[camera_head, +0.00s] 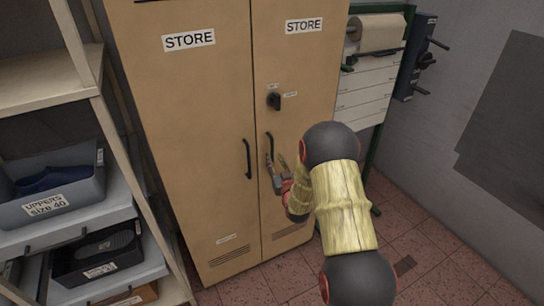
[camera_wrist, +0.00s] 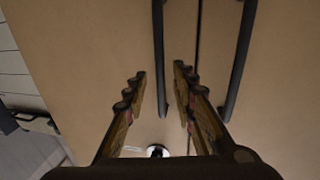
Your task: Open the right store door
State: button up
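My gripper (camera_head: 276,161) is at the handle's lower part, fingers pointing at the door. In the wrist view my gripper (camera_wrist: 160,72) is open, and the handle appears between its two fingers. I cannot tell whether they touch it. A black knob (camera_head: 275,101) sits above the handle; its lock state is unclear.
The left door's handle (camera_head: 248,158) is close by across the seam (camera_wrist: 198,40). A shelf rack with bins (camera_head: 50,205) stands at the left. Tiled floor (camera_head: 425,265) is free at lower right.

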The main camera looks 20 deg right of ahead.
aim_at(272, 155)
jog(key=shift+w+d, duration=0.15)
jog(key=shift+w, duration=0.9)
jog(key=shift+w+d, duration=0.15)
jog(key=shift+w, duration=0.9)
jog(key=shift+c, duration=0.2)
grip_shut()
